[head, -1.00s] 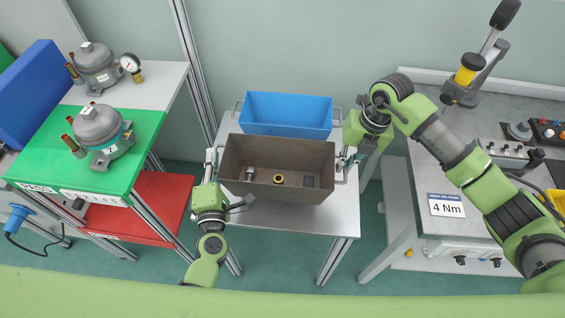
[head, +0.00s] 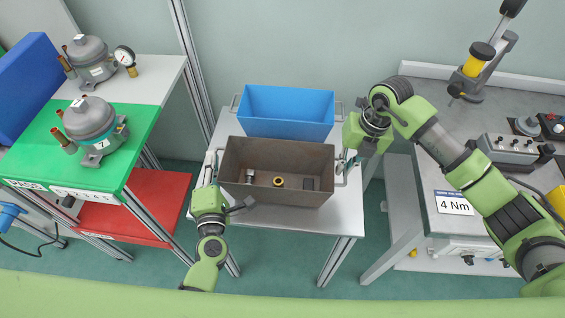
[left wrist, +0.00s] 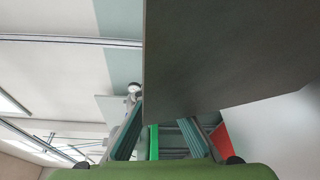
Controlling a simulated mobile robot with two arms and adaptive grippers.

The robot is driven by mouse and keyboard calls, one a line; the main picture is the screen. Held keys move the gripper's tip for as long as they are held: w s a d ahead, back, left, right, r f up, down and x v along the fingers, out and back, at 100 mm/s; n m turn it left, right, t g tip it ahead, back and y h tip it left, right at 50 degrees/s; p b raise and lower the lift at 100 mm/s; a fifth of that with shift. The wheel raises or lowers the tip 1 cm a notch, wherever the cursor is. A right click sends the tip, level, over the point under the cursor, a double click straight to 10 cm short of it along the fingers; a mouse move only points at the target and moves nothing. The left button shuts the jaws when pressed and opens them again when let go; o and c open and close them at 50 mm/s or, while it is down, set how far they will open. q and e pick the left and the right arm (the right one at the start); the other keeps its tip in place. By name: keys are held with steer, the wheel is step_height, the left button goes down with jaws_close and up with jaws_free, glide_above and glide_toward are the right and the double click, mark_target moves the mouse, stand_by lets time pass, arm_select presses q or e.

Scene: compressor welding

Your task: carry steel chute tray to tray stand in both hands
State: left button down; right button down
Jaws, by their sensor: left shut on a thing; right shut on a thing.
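The steel chute tray (head: 277,193) is a dark grey-brown open box with a handle at each end. It appears level over the white-topped stand (head: 315,219), with small parts inside. I cannot tell whether it touches the top. My left gripper (head: 211,168) is shut on its left handle, and my right gripper (head: 351,162) is shut on its right handle. In the left wrist view the tray's wall (left wrist: 225,60) fills the upper right, and my left gripper's fingers (left wrist: 158,115) show below, partly hidden by it.
A blue bin (head: 288,105) stands on the white top just behind the tray. At right is a grey workbench (head: 420,170) with a "4 Nm" sign (head: 454,203). Bare white top shows in front of the tray.

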arm_select(q)
steer(key=shift+f+b, duration=0.4)
steer(key=shift+f, duration=0.1)
arm_select(e)
steer(key=shift+f, duration=0.55)
arm_select(q)
steer(key=c, duration=2.2)
jaws_free()
arm_select(e)
steer(key=c, duration=2.2)
jaws_free()
steer(key=shift+r, duration=0.1)
steer(key=shift+c, duration=0.2)
arm_select(q)
steer(key=shift+r, duration=0.1)
arm_select(e)
steer(key=shift+r, duration=0.15)
arm_select(q)
steer(key=v, duration=0.8)
steer(key=shift+a, duration=0.1)
arm_select(e)
step_height(320, 180, up, 12)
steer(key=d, duration=0.2)
steer(key=shift+f, duration=0.2)
steer(key=shift+s+d, duration=0.1)
arm_select(q)
steer(key=shift+s, duration=0.1)
